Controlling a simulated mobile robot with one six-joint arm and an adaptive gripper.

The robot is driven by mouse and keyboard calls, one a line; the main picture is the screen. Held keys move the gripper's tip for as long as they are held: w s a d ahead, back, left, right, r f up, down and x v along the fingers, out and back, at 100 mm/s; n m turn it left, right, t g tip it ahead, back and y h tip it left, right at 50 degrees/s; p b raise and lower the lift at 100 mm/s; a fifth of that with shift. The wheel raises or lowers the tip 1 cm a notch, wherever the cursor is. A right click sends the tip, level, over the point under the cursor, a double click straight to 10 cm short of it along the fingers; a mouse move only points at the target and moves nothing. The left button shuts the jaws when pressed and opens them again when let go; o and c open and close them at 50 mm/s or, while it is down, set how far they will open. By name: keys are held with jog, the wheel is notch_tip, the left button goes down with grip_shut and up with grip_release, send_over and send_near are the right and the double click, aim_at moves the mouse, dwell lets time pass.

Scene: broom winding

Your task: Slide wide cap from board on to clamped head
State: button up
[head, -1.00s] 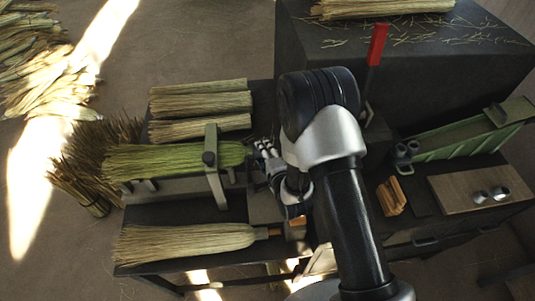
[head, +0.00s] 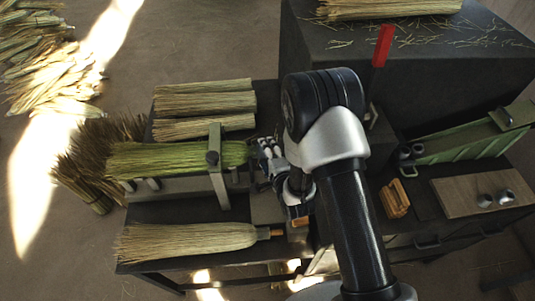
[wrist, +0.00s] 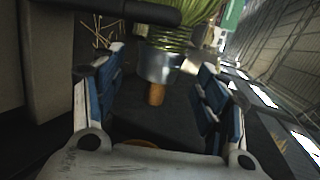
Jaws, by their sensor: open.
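The clamped head (head: 180,160) is a green bundle of broom fibre lying level under a clamp (head: 218,175); its end also shows in the wrist view (wrist: 172,36). A wide silver metal cap (wrist: 157,67) sits around that end, and an orange-brown wooden stub (wrist: 156,95) sticks out of it towards my wrist. My gripper (head: 268,148) is at the right end of the head. In the wrist view its fingers (wrist: 160,62) are open, one on each side of the cap, with gaps showing.
A finished-looking tan broom bundle (head: 185,241) lies in front of the clamp, and more bundles (head: 205,102) lie behind it. Wooden blocks (head: 394,199) and a green tray (head: 465,140) are at the right. A red handle (head: 382,45) stands up behind my arm.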

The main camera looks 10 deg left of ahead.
jog(key=v, duration=0.8)
jog(key=w+d+r+n+g+h, duration=0.1)
jog(key=w+d+r+n, duration=0.1)
jog(key=r, duration=0.2)
jog(key=w+d+r+n+h, duration=0.1)
jog(key=w+d+r, duration=0.1)
jog(key=d+r, duration=0.15)
jog(key=s+d+r+n+g+h, duration=0.25)
jog(key=s+d+r+n, duration=0.2)
jog(key=d+r, duration=0.4)
jog(key=s+d+r+n+g, duration=0.1)
jog(key=s+d+r+n, duration=0.1)
jog(key=s, duration=0.5)
jog(key=s+d+r+n+g+h, duration=0.1)
jog(key=s+d+r, duration=0.1)
jog(key=s+r, duration=0.3)
jog(key=s+d+r+n+g+h, duration=0.1)
jog(key=s+d+r+n+g, duration=0.1)
jog(key=s, duration=0.8)
jog(key=shift+s+r+n, duration=0.3)
jog(key=shift+r+n, duration=0.05)
jog(key=shift+r, duration=0.4)
